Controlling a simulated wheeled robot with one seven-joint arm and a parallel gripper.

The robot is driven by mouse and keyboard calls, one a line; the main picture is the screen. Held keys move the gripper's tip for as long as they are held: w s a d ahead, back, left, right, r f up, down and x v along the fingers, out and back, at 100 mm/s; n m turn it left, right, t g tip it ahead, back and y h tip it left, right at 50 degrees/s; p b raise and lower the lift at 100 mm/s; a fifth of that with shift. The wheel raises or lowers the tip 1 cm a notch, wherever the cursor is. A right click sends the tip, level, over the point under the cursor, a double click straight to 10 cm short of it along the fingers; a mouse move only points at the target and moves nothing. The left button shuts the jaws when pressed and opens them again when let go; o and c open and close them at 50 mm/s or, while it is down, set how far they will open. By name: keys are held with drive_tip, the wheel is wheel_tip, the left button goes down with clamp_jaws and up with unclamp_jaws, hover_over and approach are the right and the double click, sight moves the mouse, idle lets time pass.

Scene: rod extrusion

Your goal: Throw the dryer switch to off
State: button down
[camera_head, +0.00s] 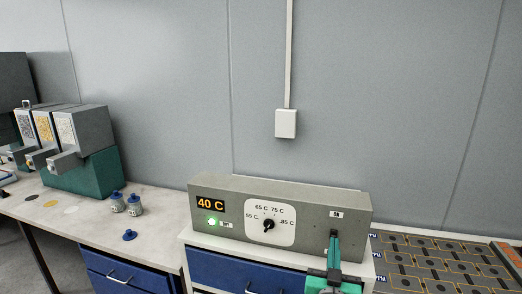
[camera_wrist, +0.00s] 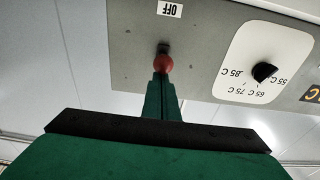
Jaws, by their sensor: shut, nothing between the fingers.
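The dryer control box (camera_head: 288,232) is a grey panel with an amber "40 C" display (camera_head: 210,205) and a lit green lamp (camera_head: 212,222). In the wrist view, which is turned over, the dryer switch (camera_wrist: 163,62) is a short dark lever with a red ball end. The ball lies on the side away from the OFF label (camera_wrist: 169,10). My gripper (camera_wrist: 161,82) is shut, its narrow green fingertips right at the ball; I cannot tell if they touch it. In the head view my gripper (camera_head: 334,238) stands before the panel's right end and hides the switch.
A dial (camera_head: 269,225) sits mid-panel. Blue drawers (camera_head: 235,275) are below. Trays of dark tiles (camera_head: 440,262) lie to the right. Small lidded jars (camera_head: 127,204) and grey dispensers (camera_head: 75,130) stand on the left table.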

idle(0.4)
drive_tip(key=shift+w+f, duration=0.2)
drive_tip(key=shift+f, duration=0.6)
drive_tip(key=shift+r, duration=0.2)
drive_tip(key=shift+s+r, duration=0.1)
drive_tip(key=shift+r, duration=0.3)
drive_tip(key=v, duration=0.7)
idle(0.6)
